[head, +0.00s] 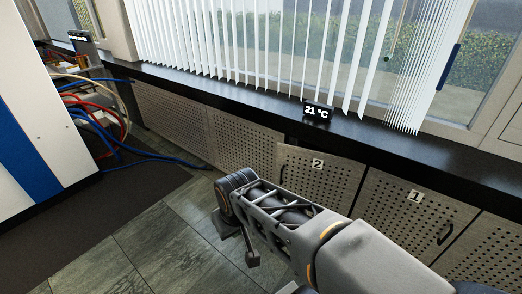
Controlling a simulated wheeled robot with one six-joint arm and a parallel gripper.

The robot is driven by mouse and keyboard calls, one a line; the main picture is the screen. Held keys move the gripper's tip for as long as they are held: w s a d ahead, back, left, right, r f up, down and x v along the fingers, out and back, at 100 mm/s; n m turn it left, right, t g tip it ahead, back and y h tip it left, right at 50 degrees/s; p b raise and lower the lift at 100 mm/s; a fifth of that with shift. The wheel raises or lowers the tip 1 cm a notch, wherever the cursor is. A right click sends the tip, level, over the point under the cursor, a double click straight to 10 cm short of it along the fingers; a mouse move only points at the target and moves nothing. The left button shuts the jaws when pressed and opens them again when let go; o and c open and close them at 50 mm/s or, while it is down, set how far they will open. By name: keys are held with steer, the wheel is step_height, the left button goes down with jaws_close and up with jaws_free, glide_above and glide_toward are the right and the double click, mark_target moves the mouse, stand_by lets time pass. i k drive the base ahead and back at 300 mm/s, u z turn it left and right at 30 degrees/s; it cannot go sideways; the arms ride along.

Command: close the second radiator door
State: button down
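The second radiator door (336,182) is a perforated metal panel with a "2" label, right of centre in the head view. It stands ajar: a dark gap shows between its top edge and the sill. My gripper (238,240) is at the far end of my arm, left of the door and low over the floor in the picture. I see only dark parts of it and no contact with the door. Whether its fingers are open or shut is unclear.
Door "1" (402,205), with a dark handle, looks shut to the right. Other perforated panels (240,140) run left under the black sill (240,98). A temperature display (318,112) stands on the sill. Cables (115,125) hang at the left by a white-and-blue cabinet (45,110). Tiled floor (150,235) is clear.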

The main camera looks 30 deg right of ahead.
mark_target(331, 181)
steer(key=z, duration=0.2)
steer(key=i, duration=1.15)
steer(key=z, duration=0.7)
